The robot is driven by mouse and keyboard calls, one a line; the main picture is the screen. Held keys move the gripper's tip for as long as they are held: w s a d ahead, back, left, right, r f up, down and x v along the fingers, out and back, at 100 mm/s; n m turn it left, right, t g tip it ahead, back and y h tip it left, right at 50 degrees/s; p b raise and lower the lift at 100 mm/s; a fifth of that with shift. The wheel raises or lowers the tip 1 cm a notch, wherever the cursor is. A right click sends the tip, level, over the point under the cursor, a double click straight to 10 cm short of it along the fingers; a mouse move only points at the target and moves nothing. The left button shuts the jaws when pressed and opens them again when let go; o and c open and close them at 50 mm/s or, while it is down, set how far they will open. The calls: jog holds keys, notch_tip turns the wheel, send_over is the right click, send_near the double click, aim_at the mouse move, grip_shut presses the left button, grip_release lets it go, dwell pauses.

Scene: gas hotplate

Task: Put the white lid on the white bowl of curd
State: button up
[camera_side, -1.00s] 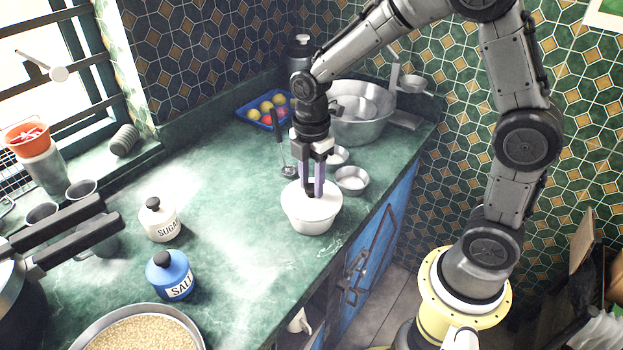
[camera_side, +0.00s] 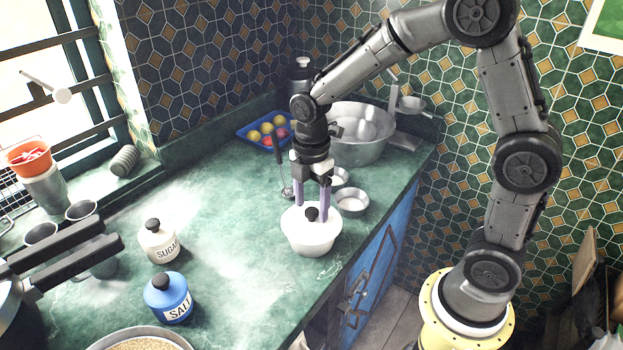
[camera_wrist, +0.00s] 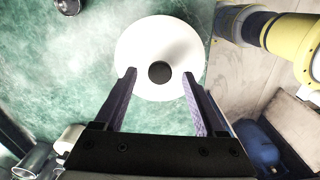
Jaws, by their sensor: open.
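The white lid (camera_side: 293,217) with its black knob lies on the white bowl (camera_side: 312,243), covering its top, so the curd is hidden. The lid looks level and about centred. My gripper (camera_side: 312,212) is open above the lid, with one purple finger on each side of the knob and a gap to it. In the wrist view the lid (camera_wrist: 158,40) shows as a white disc with the knob (camera_wrist: 159,72) between my open fingertips (camera_wrist: 159,74). Whether the fingertips touch the lid's top I cannot tell.
Small metal bowls (camera_side: 352,202) and a big metal pan (camera_side: 372,140) stand behind the bowl. A blue tray of fruit (camera_side: 250,136) is at the back. The counter edge is close on the right.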

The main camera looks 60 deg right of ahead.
jog(key=s+r+t, duration=0.1)
jog(key=s+r, duration=0.2)
jog(key=r, duration=1.4)
jog(key=s+f+m+t, duration=0.2)
jog(key=s+m, duration=0.5)
jog(key=m, duration=0.1)
jog(key=s+d+f+m+t, duration=0.1)
jog(key=s+f+m+t, duration=0.1)
jog(key=s+m, duration=0.6)
jog(key=shift+s+t, duration=0.2)
jog(key=shift+t, duration=0.1)
